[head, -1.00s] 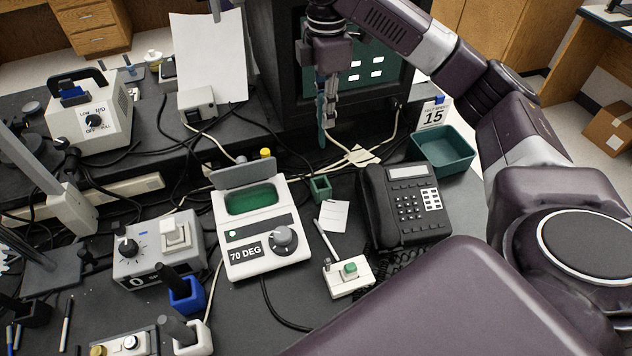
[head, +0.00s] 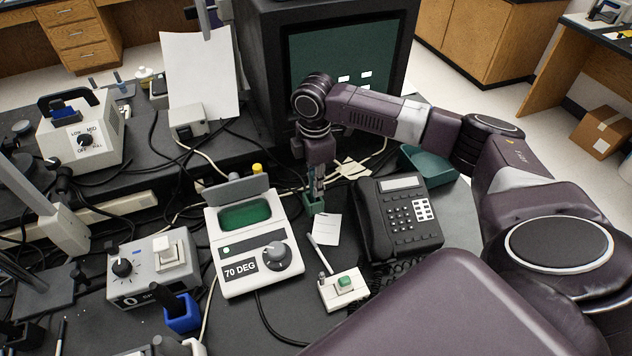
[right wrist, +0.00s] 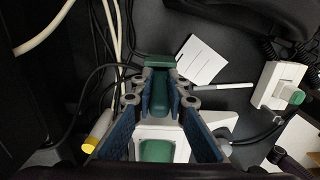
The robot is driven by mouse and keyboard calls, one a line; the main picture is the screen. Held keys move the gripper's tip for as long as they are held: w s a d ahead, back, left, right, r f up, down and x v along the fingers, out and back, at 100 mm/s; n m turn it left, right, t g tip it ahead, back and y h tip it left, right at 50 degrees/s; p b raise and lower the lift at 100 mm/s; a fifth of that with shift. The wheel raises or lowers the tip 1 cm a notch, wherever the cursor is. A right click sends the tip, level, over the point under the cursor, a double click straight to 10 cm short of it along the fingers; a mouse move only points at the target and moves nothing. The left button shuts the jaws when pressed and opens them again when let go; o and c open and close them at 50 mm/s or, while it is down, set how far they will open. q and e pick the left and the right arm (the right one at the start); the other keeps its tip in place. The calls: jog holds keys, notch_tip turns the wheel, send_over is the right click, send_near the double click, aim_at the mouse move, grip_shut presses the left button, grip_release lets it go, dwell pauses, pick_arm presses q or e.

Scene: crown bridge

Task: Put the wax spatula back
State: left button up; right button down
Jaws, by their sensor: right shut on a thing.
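My right gripper (head: 316,186) points down at the small green square holder (head: 314,205) beside the white card. In the right wrist view its blue fingers are closed around the green handle of the wax spatula (right wrist: 160,93). The holder shows just beyond the fingertips in that view (right wrist: 159,60). The spatula is mostly hidden by the gripper in the head view, and I cannot tell how far its lower end is inside the holder. My left gripper is not in view.
A white wax heater (head: 254,238) marked 70 DEG stands left of the holder. A black phone (head: 397,218) and a teal bin (head: 428,163) are on the right. A green-button box (head: 344,287) is in front. The dark monitor (head: 300,60) stands close behind.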

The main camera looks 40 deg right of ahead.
jog(key=shift+f, duration=0.1)
jog(key=c, duration=1.9)
grip_release()
notch_tip(320, 180, up, 12)
jog(key=shift+a+r+b, duration=0.1)
jog(key=shift+r+b, duration=0.05)
jog(key=shift+b, duration=0.5)
